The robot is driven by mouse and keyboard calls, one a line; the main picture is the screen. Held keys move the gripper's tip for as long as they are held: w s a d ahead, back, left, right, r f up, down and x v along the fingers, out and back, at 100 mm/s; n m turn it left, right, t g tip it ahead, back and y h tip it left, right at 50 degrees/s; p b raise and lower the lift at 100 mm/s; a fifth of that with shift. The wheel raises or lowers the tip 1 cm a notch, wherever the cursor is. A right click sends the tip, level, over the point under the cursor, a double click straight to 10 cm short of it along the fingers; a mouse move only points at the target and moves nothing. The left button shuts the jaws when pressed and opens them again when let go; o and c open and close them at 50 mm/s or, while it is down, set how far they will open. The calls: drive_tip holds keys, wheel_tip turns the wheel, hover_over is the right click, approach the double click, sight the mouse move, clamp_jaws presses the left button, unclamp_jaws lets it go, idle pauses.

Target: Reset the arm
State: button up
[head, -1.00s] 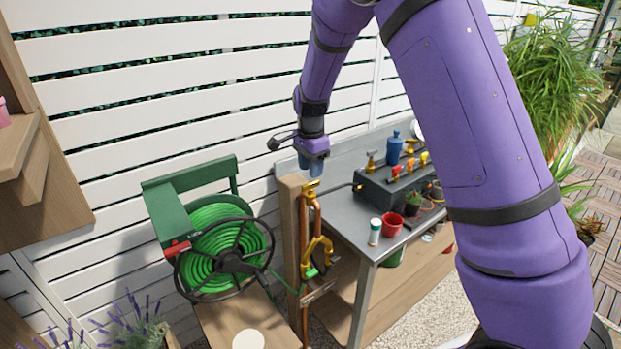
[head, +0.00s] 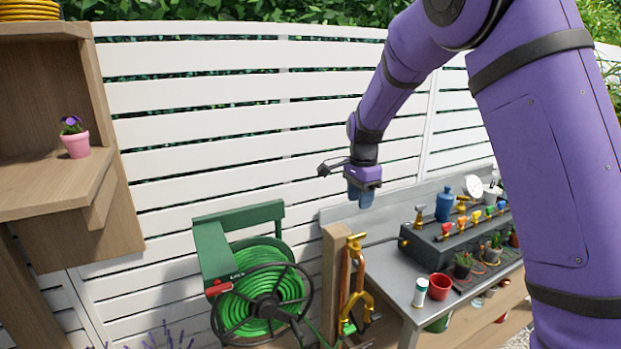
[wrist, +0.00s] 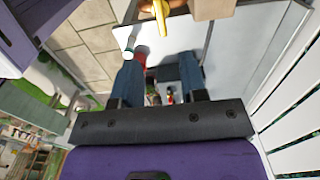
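My purple arm reaches down from the top in the head view. My gripper (head: 360,196) hangs in the air above the left end of the grey bench (head: 385,283), with its fingers pointing down. In the wrist view my gripper (wrist: 160,75) shows two blue fingers spread apart with nothing held between them. The head view shows the fingers edge-on, so the gap does not show there.
A green hose reel (head: 262,300) and a wooden post (head: 336,275) stand left of the bench. A black box with taps (head: 450,240), a red pot (head: 439,286) and a white bottle (head: 420,292) are on the bench. A pink pot (head: 75,144) sits on the left shelf.

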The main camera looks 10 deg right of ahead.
drive_tip(key=s+d+r+n+t+y, duration=0.1)
drive_tip(key=s+d+r+n, duration=0.2)
drive_tip(key=s+r, duration=0.5)
drive_tip(key=s+d+r+n+t, duration=0.15)
drive_tip(key=s+r+n, duration=0.25)
drive_tip(key=s+r, duration=0.4)
drive_tip(key=s+d+n+t+h, duration=0.1)
drive_tip(key=s+n, duration=0.6)
drive_tip(key=s, duration=1.4)
drive_tip(key=shift+s+d+n+t, duration=0.3)
drive_tip(key=shift+d+t, duration=0.4)
drive_tip(key=shift+t, duration=0.15)
